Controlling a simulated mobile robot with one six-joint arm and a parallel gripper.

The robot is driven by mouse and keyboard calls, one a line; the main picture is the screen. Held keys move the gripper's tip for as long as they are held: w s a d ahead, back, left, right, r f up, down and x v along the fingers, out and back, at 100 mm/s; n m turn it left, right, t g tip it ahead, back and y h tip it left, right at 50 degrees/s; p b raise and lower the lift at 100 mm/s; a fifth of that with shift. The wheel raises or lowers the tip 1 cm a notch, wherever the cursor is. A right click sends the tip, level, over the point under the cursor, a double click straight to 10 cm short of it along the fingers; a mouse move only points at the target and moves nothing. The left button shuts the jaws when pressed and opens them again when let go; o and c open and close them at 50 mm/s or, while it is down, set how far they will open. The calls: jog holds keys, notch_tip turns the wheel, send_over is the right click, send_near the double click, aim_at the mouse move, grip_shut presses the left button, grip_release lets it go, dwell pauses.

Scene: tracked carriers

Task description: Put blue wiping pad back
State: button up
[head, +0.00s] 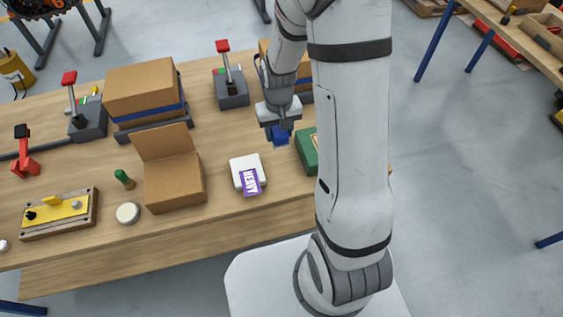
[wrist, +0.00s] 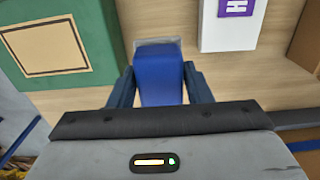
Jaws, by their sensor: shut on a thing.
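The blue wiping pad (wrist: 159,82) is between the fingers of my gripper (wrist: 160,88) in the wrist view, with a pale layer at its far end. In the head view the gripper (head: 280,128) is shut on the blue pad (head: 281,138) over the right part of the wooden table. The pad is between the white box with a purple label (head: 245,174) and the green box (head: 306,150). I cannot tell whether the pad touches the table. My arm hides part of the green box.
An open cardboard box (head: 175,190), a round white lid (head: 127,212) and a green-topped stamp (head: 124,179) stand to the left. A closed cardboard box (head: 143,92) and lever units (head: 231,90) stand behind. Bare tabletop (head: 215,150) lies left of my gripper.

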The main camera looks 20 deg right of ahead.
aim_at(281, 162)
jog(key=shift+s+r, duration=0.35)
jog(key=shift+s, duration=0.6)
jog(key=shift+f+p, duration=0.35)
jog(key=shift+f, duration=4.45)
jog(key=shift+f, duration=0.2)
jog(key=o, duration=1)
jog(key=shift+r, duration=0.15)
